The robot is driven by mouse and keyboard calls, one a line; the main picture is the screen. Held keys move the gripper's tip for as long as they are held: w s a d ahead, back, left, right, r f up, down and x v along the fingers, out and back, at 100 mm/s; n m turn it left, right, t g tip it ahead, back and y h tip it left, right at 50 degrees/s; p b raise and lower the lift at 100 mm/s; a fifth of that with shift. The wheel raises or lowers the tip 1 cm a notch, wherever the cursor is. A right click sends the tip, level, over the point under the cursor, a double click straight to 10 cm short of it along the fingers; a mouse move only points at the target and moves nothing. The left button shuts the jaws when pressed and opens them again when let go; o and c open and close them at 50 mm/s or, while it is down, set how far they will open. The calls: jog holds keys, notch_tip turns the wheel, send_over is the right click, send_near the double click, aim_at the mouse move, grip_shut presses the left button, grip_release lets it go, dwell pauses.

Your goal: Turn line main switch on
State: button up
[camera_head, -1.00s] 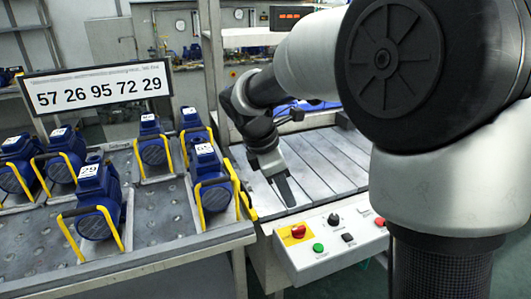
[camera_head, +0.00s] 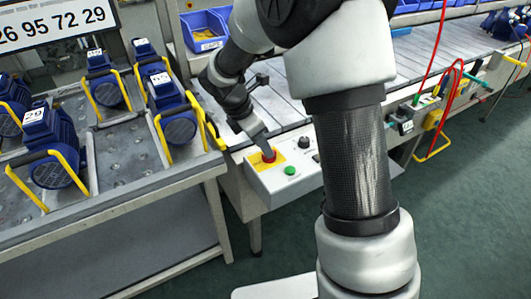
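The main switch (camera_head: 269,156) is a red rotary knob on a yellow plate. It sits on the left end of the white control box (camera_head: 254,182) at the front of the line. My gripper (camera_head: 265,149) points down at the knob from above and behind, with its fingertips at or just over the knob. I cannot tell whether they touch it. The fingers look like one dark shape from here, so their gap is hidden. The tips cover part of the knob, and its turn position cannot be read.
A green button (camera_head: 290,171) and a black knob (camera_head: 305,143) are right of the switch. My arm hides the box's right part. A table (camera_head: 150,193) with blue pumps with yellow handles stands left. Blue bins (camera_head: 206,30) are behind. Green floor is open at right.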

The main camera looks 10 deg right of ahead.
jog(key=shift+x, duration=1.45)
jog(key=shift+c, duration=0.4)
grip_shut()
